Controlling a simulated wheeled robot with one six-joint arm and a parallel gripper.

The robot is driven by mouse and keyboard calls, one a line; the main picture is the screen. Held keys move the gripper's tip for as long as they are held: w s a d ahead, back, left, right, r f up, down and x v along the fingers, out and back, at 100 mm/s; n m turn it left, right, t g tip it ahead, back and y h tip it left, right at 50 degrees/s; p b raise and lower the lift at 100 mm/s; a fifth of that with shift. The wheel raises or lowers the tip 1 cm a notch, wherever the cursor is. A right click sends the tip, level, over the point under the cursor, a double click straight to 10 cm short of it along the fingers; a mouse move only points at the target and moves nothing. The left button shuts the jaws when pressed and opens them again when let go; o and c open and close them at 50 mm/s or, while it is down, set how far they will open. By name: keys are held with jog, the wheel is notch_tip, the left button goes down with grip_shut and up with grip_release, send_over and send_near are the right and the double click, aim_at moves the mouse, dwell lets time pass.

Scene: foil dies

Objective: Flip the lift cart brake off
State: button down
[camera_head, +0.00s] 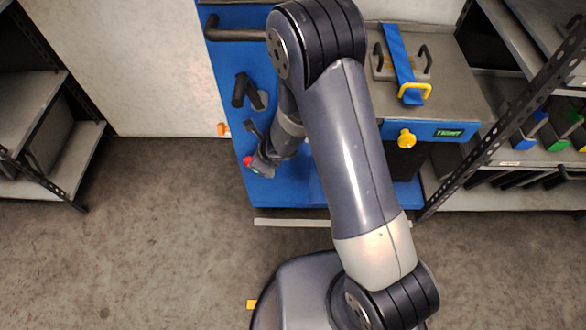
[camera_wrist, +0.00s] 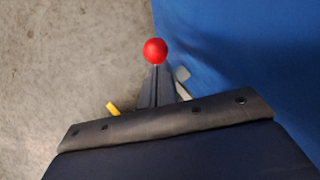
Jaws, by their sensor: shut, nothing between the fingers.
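The lift cart (camera_head: 283,190) has a blue body that fills the middle of the head view, partly hidden by my arm. A red ball knob (camera_head: 248,161), likely the brake lever's end, shows at the cart's lower left edge. In the wrist view the red knob (camera_wrist: 155,50) sits right at the tips of my gripper (camera_wrist: 157,70), beside the cart's blue side (camera_wrist: 260,50). My gripper is shut with nothing between its fingers. I cannot tell whether it touches the knob. The rest of the lever is hidden behind the fingers.
A die with a blue strap (camera_head: 400,58) and yellow handle (camera_head: 416,92) lies on the cart's grey top. A yellow knob (camera_head: 406,138) is on its front. Shelving stands left (camera_head: 38,105) and right (camera_head: 500,110). Bare floor (camera_head: 140,240) lies at lower left.

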jog(key=shift+w+a+f, duration=0.1)
jog(key=shift+a+f, duration=0.1)
jog(key=shift+a, duration=0.75)
jog(key=shift+r, duration=0.1)
